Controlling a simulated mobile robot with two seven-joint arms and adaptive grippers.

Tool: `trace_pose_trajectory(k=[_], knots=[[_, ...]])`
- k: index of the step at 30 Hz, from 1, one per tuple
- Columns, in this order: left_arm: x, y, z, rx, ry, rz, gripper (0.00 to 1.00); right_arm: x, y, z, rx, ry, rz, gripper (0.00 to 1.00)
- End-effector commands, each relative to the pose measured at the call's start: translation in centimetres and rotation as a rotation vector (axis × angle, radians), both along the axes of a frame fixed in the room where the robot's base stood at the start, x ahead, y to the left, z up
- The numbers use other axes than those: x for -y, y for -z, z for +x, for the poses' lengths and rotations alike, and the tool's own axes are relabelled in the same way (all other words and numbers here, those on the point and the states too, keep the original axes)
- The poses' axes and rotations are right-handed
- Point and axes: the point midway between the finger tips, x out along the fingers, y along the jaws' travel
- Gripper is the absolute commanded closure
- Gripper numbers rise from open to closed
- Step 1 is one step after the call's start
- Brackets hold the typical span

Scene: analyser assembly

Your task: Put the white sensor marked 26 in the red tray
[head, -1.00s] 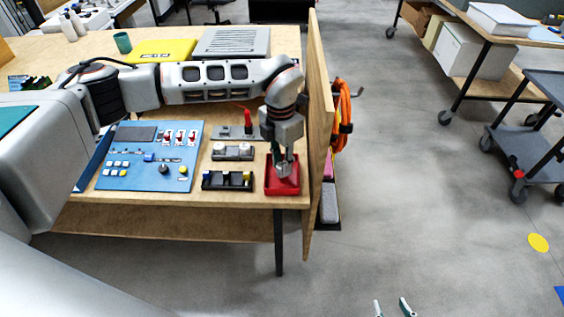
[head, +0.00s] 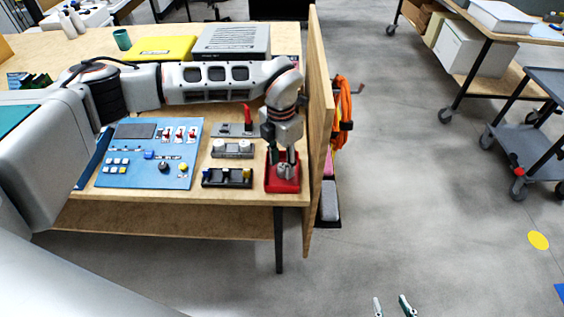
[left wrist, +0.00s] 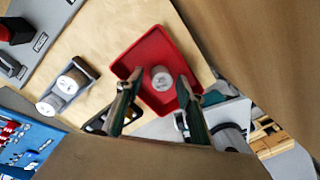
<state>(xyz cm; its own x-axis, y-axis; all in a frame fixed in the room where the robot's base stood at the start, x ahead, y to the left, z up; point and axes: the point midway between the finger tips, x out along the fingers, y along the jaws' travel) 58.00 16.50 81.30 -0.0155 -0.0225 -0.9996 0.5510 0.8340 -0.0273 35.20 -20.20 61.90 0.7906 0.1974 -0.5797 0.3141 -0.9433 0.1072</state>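The red tray (head: 284,186) stands at the right front of the table and also shows in the left wrist view (left wrist: 183,62). One light grey-white round sensor (left wrist: 161,78) is inside the tray, top face up; its mark is too small to read. My left gripper (head: 283,165) is over the tray, pointing down. In the left wrist view its fingers (left wrist: 157,90) are spread, one on each side of the sensor, with gaps between. My right gripper (head: 391,306) shows only its two fingertips at the bottom edge, apart and empty, over the floor.
The blue panel (head: 150,155) is further left. An upright wooden board (head: 318,130) rises close to the tray's right side.

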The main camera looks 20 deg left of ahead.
Motion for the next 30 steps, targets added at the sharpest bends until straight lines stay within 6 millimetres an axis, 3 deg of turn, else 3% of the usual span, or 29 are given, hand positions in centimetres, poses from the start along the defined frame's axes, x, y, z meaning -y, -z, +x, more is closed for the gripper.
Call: trace_pose_trajectory(k=[5,21,30], knots=[[0.0,-1.4,0.1,0.003,0.000,-0.001,0.62,0.0,-0.3,0.1,0.003,0.000,0.000,0.60],[-0.3,-11.5,0.2,0.003,0.000,0.001,0.62,0.0,-0.4,0.1,0.001,0.000,0.000,0.60],[-0.3,-13.2,0.2,0.001,0.000,0.001,0.62,0.0,-0.5,0.1,0.002,0.000,0.001,0.60]])
